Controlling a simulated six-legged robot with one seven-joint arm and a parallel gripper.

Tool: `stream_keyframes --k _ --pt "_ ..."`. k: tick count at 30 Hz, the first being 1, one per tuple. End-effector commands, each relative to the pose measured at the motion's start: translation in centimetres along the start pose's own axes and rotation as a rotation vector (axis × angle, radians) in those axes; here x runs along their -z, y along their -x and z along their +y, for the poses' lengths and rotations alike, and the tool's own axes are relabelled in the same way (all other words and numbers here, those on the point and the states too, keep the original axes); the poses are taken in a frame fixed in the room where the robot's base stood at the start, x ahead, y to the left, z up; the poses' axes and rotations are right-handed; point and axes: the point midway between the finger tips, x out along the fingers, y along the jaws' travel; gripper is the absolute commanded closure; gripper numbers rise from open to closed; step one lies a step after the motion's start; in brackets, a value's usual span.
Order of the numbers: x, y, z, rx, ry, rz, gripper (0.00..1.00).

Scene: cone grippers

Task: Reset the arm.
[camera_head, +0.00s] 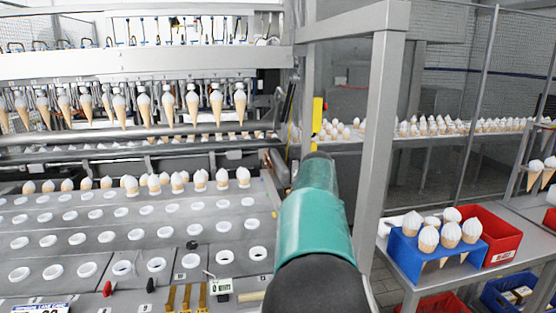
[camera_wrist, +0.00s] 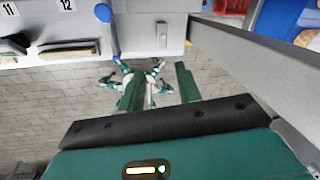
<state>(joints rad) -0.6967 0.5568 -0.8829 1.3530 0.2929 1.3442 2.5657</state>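My arm (camera_head: 316,220) rises at the lower middle of the head view, teal with dark joints. Its gripper end cannot be made out there. In the wrist view my gripper (camera_wrist: 158,75) shows two dark green fingers, standing apart with nothing held between them. Beyond the fingers is a paved floor (camera_wrist: 60,100). The fingers touch nothing that I can see.
A machine plate with rows of round holes (camera_head: 137,234) fills the left; white-topped cones hang and stand there. A grey post (camera_head: 381,130) stands close right of my arm. A side table holds a blue cone holder (camera_head: 407,257) and a red bin (camera_head: 497,238).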

Motion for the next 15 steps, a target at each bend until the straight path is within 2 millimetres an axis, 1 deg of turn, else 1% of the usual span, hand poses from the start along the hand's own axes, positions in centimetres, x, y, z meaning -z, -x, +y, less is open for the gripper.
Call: stream_keyframes --k 1,8,11,14,15 --pt "0.8 0.2 -0.5 -0.016 0.031 -0.010 0.66" --pt "3.9 0.5 -1.5 -0.080 0.239 -0.060 0.66" --pt "5.8 0.8 -1.8 -0.104 0.361 -0.097 0.66" --pt "8.2 1.2 -1.7 -0.123 0.527 -0.152 0.66" --pt "9.4 1.5 -1.6 -0.126 0.609 -0.179 0.66"
